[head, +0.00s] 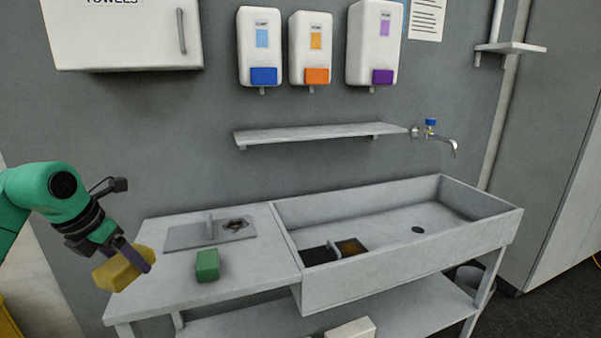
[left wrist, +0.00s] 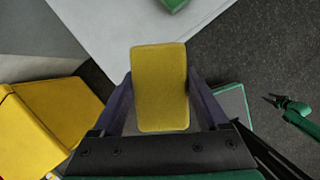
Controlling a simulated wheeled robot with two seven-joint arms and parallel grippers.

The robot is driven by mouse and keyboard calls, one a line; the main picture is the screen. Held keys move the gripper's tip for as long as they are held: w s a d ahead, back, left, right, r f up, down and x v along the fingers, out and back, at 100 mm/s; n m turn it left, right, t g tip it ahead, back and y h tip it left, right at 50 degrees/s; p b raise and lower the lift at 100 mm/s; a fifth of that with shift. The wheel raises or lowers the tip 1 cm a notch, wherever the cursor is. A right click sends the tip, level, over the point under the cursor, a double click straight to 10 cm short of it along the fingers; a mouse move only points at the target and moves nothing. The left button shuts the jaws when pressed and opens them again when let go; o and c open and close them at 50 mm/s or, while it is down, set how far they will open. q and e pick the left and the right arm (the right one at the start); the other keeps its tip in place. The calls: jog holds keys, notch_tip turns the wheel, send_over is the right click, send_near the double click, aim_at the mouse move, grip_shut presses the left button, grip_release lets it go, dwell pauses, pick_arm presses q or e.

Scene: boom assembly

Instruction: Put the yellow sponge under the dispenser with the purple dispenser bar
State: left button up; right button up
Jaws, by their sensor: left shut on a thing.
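My left gripper (head: 134,262) is shut on the yellow sponge (head: 118,272) and holds it in the air by the counter's left front edge. In the left wrist view the yellow sponge (left wrist: 159,88) sits between both fingers. The dispenser with the purple dispenser bar (head: 374,45) hangs on the wall, the rightmost of three. Its purple bar (head: 382,77) is at the bottom front. A narrow shelf (head: 320,133) is on the wall below the dispensers. My right gripper (left wrist: 274,101) shows small at the right of the left wrist view; its opening is too small to tell.
A green sponge (head: 207,265) lies on the counter (head: 255,262). Blue-bar (head: 260,45) and orange-bar (head: 310,45) dispensers hang left of the purple one. The shelf is empty.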

pick_arm(q)
jog(key=s+d+f+m+g, duration=0.3)
jog(key=s+d+f+m, duration=0.2)
jog(key=m, duration=0.6)
jog(key=s+d+f+m+g, duration=0.3)
jog(key=s+d+f+m, duration=0.2)
jog(key=f+m, duration=0.5)
jog(key=s+d+f+m+g+y, duration=0.1)
jog(key=s+d+f+m, duration=0.4)
jog(key=m, duration=0.7)
notch_tip(320, 180, down, 3)
jog(key=d+g, duration=0.1)
jog(key=d, duration=0.1)
jog(key=shift+d+g, duration=0.3)
jog(key=shift+g, duration=0.1)
pick_arm(e)
jog(key=shift+s, duration=0.35)
